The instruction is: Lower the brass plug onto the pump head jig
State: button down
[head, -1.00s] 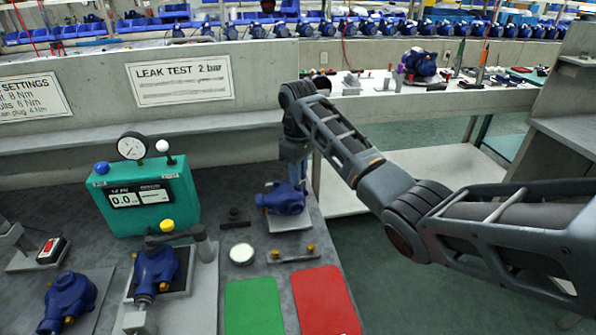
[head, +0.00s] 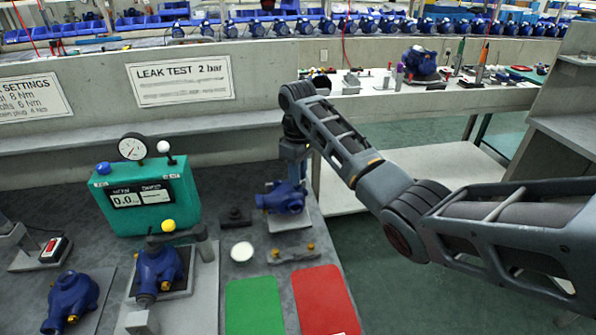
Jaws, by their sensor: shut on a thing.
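My gripper (head: 294,172) points down at the back right of the bench. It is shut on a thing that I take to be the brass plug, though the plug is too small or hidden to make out. A blue pump head (head: 286,197) sits on a small light-grey jig plate (head: 290,224) right below my gripper. The fingertips are at or just above the top of this pump head. I cannot tell whether the plug touches it.
A teal leak tester (head: 150,205) with a gauge stands at left. Blue pump bodies sit in a fixture (head: 158,268) and at lower left (head: 72,298). A rail with brass pieces (head: 291,253), a white disc (head: 242,252), green (head: 254,305) and red mats (head: 325,300) lie in front.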

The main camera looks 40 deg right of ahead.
jog(key=shift+f, duration=0.25)
dwell(0.6)
grip_release()
dwell(1.0)
notch_tip(320, 180, up, 6)
jog(key=p, duration=0.6)
jog(key=shift+r, duration=0.2)
notch_tip(320, 180, up, 3)
jog(key=shift+f, duration=0.2)
jog(key=shift+s, duration=0.15)
dwell(0.6)
